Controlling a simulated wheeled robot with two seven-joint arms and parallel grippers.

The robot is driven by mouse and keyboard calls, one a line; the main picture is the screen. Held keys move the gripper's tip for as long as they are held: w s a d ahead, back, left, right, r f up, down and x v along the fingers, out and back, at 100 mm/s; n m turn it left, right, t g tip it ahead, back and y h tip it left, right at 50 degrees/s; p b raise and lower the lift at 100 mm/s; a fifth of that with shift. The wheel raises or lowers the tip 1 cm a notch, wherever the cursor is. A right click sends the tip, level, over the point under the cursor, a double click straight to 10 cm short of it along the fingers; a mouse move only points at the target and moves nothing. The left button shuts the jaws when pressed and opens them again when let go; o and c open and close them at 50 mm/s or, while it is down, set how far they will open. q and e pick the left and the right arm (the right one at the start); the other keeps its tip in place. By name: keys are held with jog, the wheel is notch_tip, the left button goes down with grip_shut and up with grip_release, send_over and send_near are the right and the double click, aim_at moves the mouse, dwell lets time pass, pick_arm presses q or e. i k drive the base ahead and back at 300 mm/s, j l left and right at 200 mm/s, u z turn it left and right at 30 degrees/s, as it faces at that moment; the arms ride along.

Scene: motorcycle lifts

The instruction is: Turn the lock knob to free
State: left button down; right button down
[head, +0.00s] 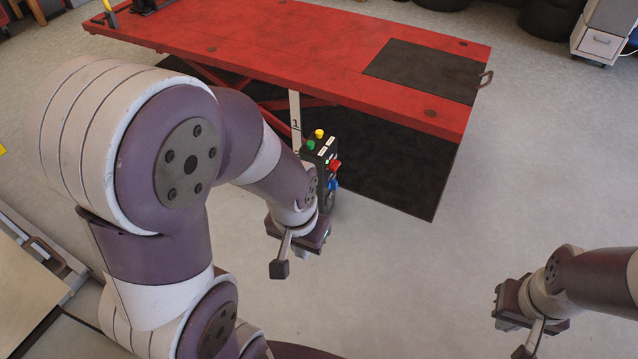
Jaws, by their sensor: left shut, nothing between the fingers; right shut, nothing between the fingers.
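A dark control box (317,150) stands in front of the red motorcycle lift (300,50). It has a green button (311,145) and a yellow button (319,133) on top, and a red knob (335,165) and a blue part (332,184) on its right side. I cannot tell which of these is the lock knob. My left gripper (303,250) is shut and empty, just in front of and below the box; my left wrist hides part of the box's lower left. My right gripper (505,312) is shut and empty at the lower right, far from the box.
A black mat (400,180) lies under the lift. A grey post (295,110) rises behind the box. A white cabinet (603,40) stands at the upper right. The grey floor between the box and my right arm is clear.

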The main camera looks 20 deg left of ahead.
aim_at(332, 185)
jog(key=i+l+u, duration=0.2)
jog(key=i, duration=0.4)
jog(key=i+l+u, duration=0.2)
jog(key=i+l, duration=0.2)
jog(key=i, duration=0.15)
jog(key=i+l+u, duration=0.2)
jog(key=i+l, duration=0.25)
jog(key=i, duration=0.1)
